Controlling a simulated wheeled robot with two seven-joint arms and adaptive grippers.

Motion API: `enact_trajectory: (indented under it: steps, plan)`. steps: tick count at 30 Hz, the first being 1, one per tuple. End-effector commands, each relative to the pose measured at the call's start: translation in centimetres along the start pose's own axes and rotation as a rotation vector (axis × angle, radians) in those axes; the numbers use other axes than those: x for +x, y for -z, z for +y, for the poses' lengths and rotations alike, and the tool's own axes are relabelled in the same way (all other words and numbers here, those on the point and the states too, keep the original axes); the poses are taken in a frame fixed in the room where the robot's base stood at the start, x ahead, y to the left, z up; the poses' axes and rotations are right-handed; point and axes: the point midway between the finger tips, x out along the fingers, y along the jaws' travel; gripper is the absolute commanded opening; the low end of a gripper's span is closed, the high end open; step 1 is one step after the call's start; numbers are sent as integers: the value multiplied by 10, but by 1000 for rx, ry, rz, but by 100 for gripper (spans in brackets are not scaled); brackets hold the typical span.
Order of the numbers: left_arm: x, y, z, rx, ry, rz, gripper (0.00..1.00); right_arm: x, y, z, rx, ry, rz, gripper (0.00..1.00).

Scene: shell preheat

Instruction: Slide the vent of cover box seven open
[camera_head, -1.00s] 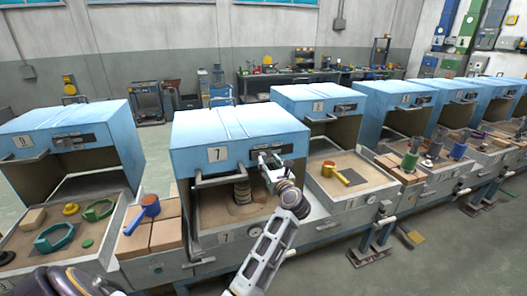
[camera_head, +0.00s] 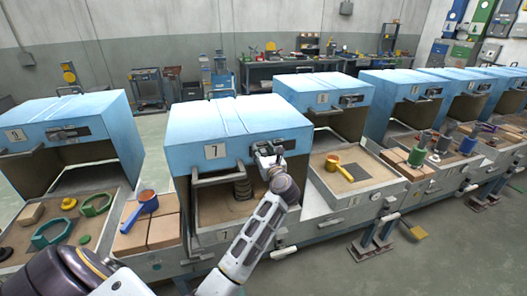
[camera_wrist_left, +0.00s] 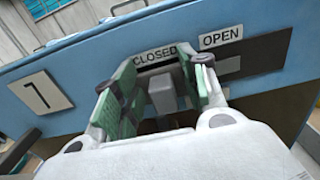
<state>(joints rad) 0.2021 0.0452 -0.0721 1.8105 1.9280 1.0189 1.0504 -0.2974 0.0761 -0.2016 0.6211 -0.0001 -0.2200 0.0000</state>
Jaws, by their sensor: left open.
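Cover box seven (camera_head: 185,135) is a blue hood with a "7" plate, in the middle of the head view. Its vent shows in the left wrist view as a dark slot (camera_wrist_left: 262,62) with a grey knob (camera_wrist_left: 163,95) under the CLOSED label (camera_wrist_left: 155,55). The OPEN label (camera_wrist_left: 221,37) is to the right of it. My left gripper (camera_head: 268,157) is at the vent on the box's front. In the left wrist view its green-padded fingers (camera_wrist_left: 158,62) are open, one on each side of the knob. Whether they touch it I cannot tell. My right gripper is not in view.
A bar handle (camera_head: 223,179) sticks out from the box front, left of my gripper. Below the hood is a sand tray with a coiled column (camera_head: 242,187). Similar blue boxes stand on both sides. A blue-handled ladle (camera_head: 141,209) rests on bricks to the left.

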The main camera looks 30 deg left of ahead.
Motion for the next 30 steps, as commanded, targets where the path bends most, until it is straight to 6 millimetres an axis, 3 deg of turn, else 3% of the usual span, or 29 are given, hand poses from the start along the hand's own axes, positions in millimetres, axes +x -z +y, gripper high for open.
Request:
enact_trajectory:
  steps: [2, 12, 23, 30]
  plan:
    - [0, 0, 0, 0, 0, 0, 43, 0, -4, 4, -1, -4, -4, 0]
    - [0, 0, 0, 1, 0, 0, 0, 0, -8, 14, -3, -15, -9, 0]
    - [0, 1, -3, 0, 0, 0, 0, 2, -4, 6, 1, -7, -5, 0]
    - [1, 2, -22, -2, 0, 1, 0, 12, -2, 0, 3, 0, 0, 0]
